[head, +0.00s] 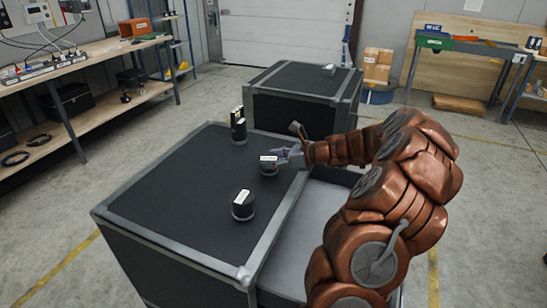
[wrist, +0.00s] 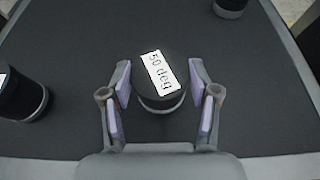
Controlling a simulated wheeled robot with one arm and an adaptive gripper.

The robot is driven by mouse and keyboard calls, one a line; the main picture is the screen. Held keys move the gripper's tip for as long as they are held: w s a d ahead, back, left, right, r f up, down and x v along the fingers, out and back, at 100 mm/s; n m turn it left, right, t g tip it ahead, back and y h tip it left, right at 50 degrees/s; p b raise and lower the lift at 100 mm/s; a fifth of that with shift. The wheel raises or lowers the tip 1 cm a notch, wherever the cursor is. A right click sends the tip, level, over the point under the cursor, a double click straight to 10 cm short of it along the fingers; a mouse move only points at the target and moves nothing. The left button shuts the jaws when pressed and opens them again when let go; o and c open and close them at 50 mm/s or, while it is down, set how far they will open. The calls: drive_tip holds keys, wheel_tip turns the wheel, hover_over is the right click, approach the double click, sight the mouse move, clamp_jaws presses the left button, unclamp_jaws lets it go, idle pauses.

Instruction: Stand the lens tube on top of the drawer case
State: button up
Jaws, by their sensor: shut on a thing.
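The lens tube (wrist: 160,88) is a short black cylinder with a grey band near its base and a white label reading "50 deg" on top. It also shows in the head view (head: 268,168), upright at the right part of the near black case top (head: 165,190). My gripper (wrist: 160,98) is shut on it, a purple-padded finger on each side; in the head view, my gripper (head: 282,157) reaches in from the right. I cannot tell whether the tube touches the top. A grey open tray (head: 297,235), seemingly a drawer, juts out at that case's right side.
A second labelled black cylinder (head: 243,206) stands nearer on the same top. Dark upright cylinders (head: 238,128) stand near its far edge. A second black case (head: 300,78) behind carries a small grey item (head: 328,70). The near top's left part is clear.

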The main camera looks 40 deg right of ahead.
drive_tip(key=shift+f, duration=0.15)
drive_tip(key=o, duration=1.4)
drive_tip(key=b+v, duration=0.2)
drive_tip(key=v, duration=1)
drive_tip(key=shift+r, duration=0.2)
